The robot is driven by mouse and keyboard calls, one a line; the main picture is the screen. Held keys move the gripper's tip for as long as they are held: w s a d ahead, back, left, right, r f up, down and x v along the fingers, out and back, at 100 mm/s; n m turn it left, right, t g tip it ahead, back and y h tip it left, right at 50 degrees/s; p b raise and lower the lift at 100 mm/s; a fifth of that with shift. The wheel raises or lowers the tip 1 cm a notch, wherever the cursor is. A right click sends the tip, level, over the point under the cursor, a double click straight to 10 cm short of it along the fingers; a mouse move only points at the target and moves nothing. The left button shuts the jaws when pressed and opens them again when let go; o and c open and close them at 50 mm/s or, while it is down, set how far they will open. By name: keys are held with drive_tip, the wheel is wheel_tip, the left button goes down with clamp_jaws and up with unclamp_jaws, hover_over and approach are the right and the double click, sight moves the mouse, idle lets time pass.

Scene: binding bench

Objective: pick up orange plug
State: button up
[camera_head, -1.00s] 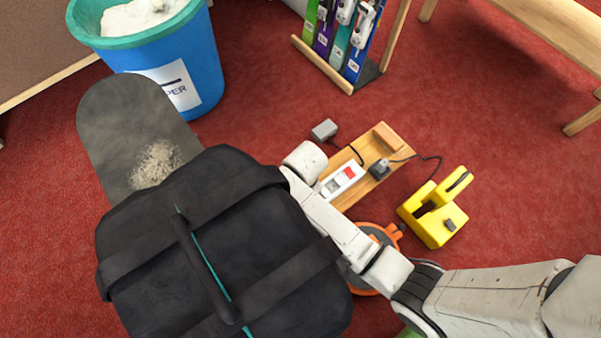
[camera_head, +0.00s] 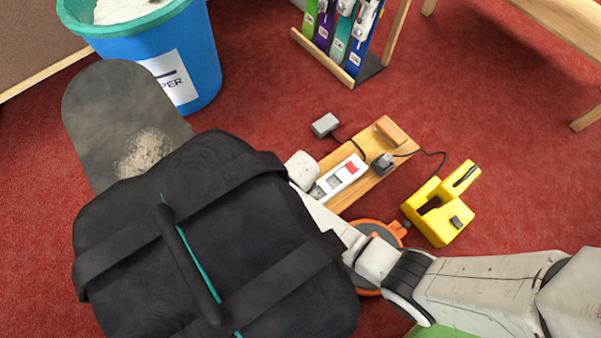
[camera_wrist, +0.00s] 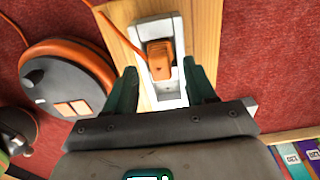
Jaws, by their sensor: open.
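The orange plug (camera_wrist: 160,58) sits in a white socket strip in the wrist view, with an orange cord running off to the upper left. My gripper (camera_wrist: 160,70) is open, its two teal fingers on either side of the plug's near end. In the head view, the white strip (camera_head: 348,170) with a red switch lies on a wooden board (camera_head: 362,189); the orange plug is not visible there, and my arm covers the strip's near end.
A blue bin (camera_head: 200,60) stands upper left.

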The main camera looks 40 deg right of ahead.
wheel_tip(320, 180, down, 4)
drive_tip(key=shift+r+b, duration=0.15)
drive_tip(key=shift+b, duration=0.75)
drive_tip(key=c, duration=0.9)
drive_tip(key=shift+r, duration=0.15)
